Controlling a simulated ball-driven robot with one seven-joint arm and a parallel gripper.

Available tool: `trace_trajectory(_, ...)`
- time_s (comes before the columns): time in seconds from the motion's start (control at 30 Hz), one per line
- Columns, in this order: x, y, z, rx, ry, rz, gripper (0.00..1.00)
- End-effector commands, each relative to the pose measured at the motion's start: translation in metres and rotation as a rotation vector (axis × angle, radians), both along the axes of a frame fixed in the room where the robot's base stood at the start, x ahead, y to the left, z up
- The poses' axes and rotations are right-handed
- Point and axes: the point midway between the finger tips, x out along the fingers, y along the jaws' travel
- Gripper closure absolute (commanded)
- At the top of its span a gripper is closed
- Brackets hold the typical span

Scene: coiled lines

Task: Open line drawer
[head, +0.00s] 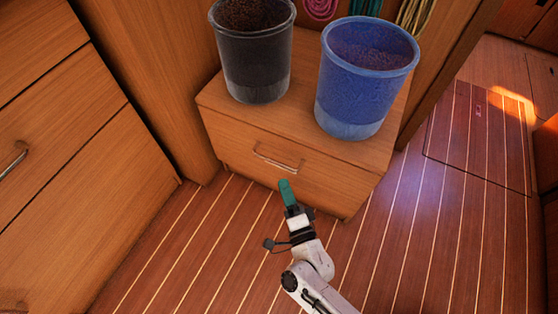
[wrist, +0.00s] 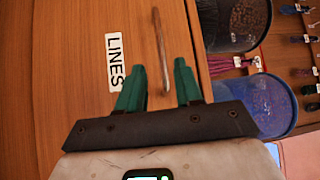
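The line drawer (head: 320,180) is the wooden drawer of a low cabinet and looks shut. Its thin metal handle (head: 278,160) is a bar across the upper front. In the wrist view the handle (wrist: 160,45) runs up and down the picture, beside a white label reading LINES (wrist: 114,62). My gripper (head: 285,184) is just in front of the drawer, below the handle in the head view. In the wrist view its two green fingers (wrist: 160,70) are spread, with the handle's near end showing between them. I cannot tell whether they touch it.
A black bucket (head: 255,65) and a blue bucket (head: 360,90) stand on the cabinet top. Coiled lines (head: 415,15) hang behind them. Another wooden cabinet (head: 50,130) stands at left. The striped floor (head: 430,240) is clear at right.

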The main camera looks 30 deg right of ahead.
Motion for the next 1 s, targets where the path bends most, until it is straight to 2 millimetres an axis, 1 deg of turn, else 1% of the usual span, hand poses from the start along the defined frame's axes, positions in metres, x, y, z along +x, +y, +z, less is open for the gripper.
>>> trace_trajectory(0.1,0.022,-0.004,0.003,-0.001,-0.005,0.000,0.65)
trace_trajectory(0.3,0.058,-0.009,0.008,-0.001,-0.003,0.000,0.65)
trace_trajectory(0.5,0.081,-0.012,0.011,-0.003,0.000,0.001,0.65)
trace_trajectory(0.7,0.089,-0.013,0.012,-0.002,0.001,0.002,0.65)
trace_trajectory(0.93,0.089,-0.013,0.013,-0.002,0.001,0.002,0.65)
trace_trajectory(1.0,0.089,-0.013,0.013,-0.002,0.001,0.002,0.72)
